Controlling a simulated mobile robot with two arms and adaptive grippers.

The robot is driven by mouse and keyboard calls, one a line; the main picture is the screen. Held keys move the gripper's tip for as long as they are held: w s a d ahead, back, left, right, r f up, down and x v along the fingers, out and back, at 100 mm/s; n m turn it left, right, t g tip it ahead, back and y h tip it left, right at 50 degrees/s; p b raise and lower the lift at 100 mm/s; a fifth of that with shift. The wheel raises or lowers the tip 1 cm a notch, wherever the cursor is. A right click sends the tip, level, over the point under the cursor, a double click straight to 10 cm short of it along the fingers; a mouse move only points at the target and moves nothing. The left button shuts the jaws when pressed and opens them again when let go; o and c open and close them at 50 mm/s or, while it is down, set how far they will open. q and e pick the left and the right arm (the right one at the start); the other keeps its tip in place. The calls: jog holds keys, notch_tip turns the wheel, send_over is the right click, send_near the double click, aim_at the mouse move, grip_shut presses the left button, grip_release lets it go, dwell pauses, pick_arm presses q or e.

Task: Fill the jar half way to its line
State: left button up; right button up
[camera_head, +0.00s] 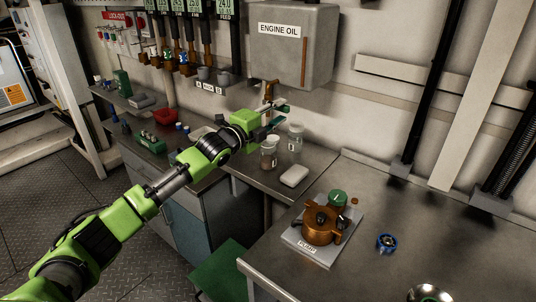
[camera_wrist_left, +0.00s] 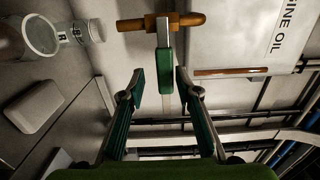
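The engine oil tank (camera_head: 290,50) hangs on the wall. Its brass tap (camera_head: 267,90) also shows in the left wrist view (camera_wrist_left: 160,22), with a grey and green lever (camera_wrist_left: 166,72). My left gripper (camera_head: 277,112) is at the tap; in the left wrist view (camera_wrist_left: 160,88) its fingers are open, one on each side of the lever, with gaps between. Two clear jars, a nearer one (camera_head: 269,156) and a farther one (camera_head: 295,137), stand on the bench below the tap. Their fill lines are too small to make out. My right gripper is out of view.
A pale block (camera_head: 294,175) lies near the jars. A brown device (camera_head: 320,226) on a white plate, a green cap (camera_head: 338,199) and a blue ring (camera_head: 387,243) are on the right bench. A red bowl (camera_head: 165,116) is on the left bench.

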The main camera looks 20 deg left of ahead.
pick_arm(q)
jog(key=p+v, duration=0.2)
jog(key=v, duration=0.5)
jog(key=shift+s+r, duration=0.2)
jog(key=shift+r, duration=0.3)
jog(key=shift+a, duration=0.1)
